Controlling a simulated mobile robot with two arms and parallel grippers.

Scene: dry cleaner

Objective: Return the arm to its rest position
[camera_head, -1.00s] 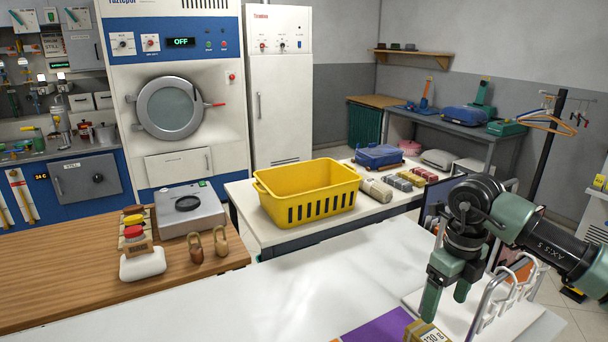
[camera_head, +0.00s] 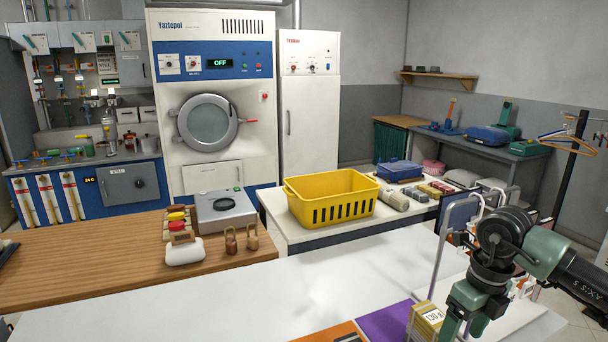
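My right arm comes in from the lower right, and its green-fingered gripper (camera_head: 465,327) points down over the white counter (camera_head: 300,295). Its fingers look apart, with nothing seen between them, though the tips are near or past the bottom edge. It is just right of a small yellowish box (camera_head: 425,318) with a label; I cannot tell whether they touch. My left gripper is not in view.
A purple sheet (camera_head: 385,322) and an orange item (camera_head: 330,333) lie left of the box. A yellow basket (camera_head: 332,198) is on the table beyond. The white counter's left part is clear.

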